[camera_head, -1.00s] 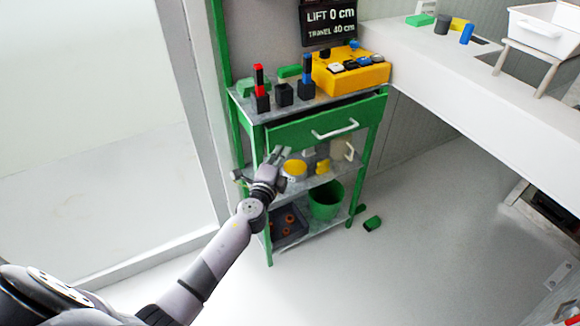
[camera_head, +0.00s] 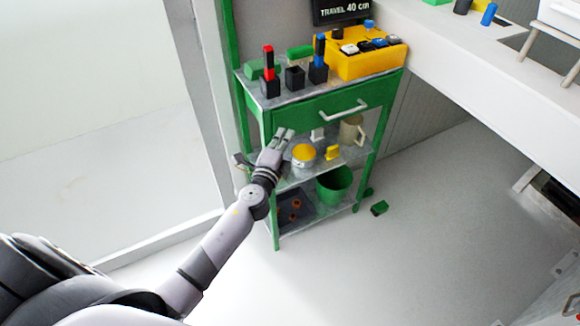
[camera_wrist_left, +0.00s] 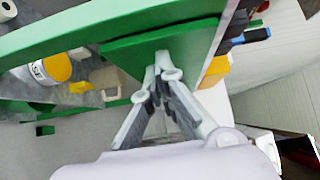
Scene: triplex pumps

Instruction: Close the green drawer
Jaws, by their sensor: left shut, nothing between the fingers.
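The green drawer (camera_head: 318,112) is in the upper part of the green cart, with a white bar handle (camera_head: 343,111) on its front. In the head view its front sits close under the cart top, with little or no gap showing. My left gripper (camera_head: 286,134) is shut and empty, at the lower left of the drawer front. In the left wrist view its fingertips (camera_wrist_left: 162,62) lie together over a green panel (camera_wrist_left: 130,56). I cannot tell whether they touch it. My right gripper is not in view.
The cart top holds a yellow box (camera_head: 365,62) and black holders with red and blue pieces. The shelf below holds a yellow-topped can (camera_head: 304,154) and a beige mug (camera_head: 350,132). A green bin (camera_head: 334,186) stands lower. Green pieces (camera_head: 379,208) lie on the floor.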

